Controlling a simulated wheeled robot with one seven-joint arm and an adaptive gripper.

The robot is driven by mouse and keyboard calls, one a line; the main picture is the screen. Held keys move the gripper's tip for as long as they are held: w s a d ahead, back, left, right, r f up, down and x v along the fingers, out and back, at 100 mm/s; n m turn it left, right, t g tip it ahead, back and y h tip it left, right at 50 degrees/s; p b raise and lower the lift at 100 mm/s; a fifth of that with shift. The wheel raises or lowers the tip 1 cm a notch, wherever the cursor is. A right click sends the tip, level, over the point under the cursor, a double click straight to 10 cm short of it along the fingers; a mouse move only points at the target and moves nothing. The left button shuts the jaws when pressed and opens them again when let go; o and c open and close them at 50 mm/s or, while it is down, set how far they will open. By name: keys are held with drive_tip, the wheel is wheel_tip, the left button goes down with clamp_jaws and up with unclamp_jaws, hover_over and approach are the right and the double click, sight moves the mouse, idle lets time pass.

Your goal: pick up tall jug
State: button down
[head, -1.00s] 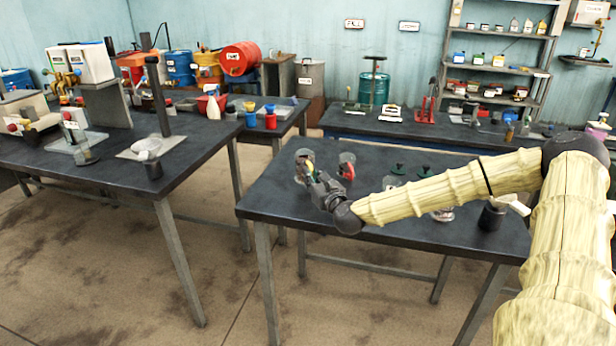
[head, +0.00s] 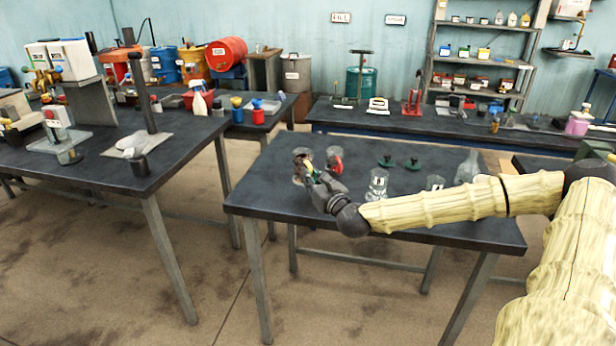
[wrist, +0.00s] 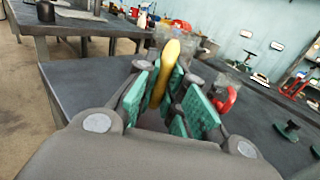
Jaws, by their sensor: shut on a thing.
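The tall jug appears to be the clear vessel (head: 299,168) at the far left part of the near table, with a yellow handle (wrist: 171,62) seen in the wrist view. My gripper (head: 313,175) is at its near right side. In the wrist view, the green finger pads of my gripper (wrist: 178,98) are closed around the yellow handle. The clear body is mostly hidden behind the handle and fingers. I cannot tell whether its base touches the table. A second clear jug with a red handle (head: 335,160) stands close to the right; its handle (wrist: 227,99) also shows in the wrist view.
The near table (head: 270,196) also holds two dark green lidded pieces (head: 410,163), a glass beaker (head: 378,183), another labelled glass vessel (head: 435,183) and a clear flask (head: 468,166). The table's front left is clear.

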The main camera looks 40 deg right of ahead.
drive_tip(key=shift+s+r, duration=0.15)
drive_tip(key=shift+s, duration=0.85)
drive_tip(key=shift+s+r, duration=0.1)
drive_tip(key=shift+s, duration=0.9)
drive_tip(key=shift+s, duration=0.4)
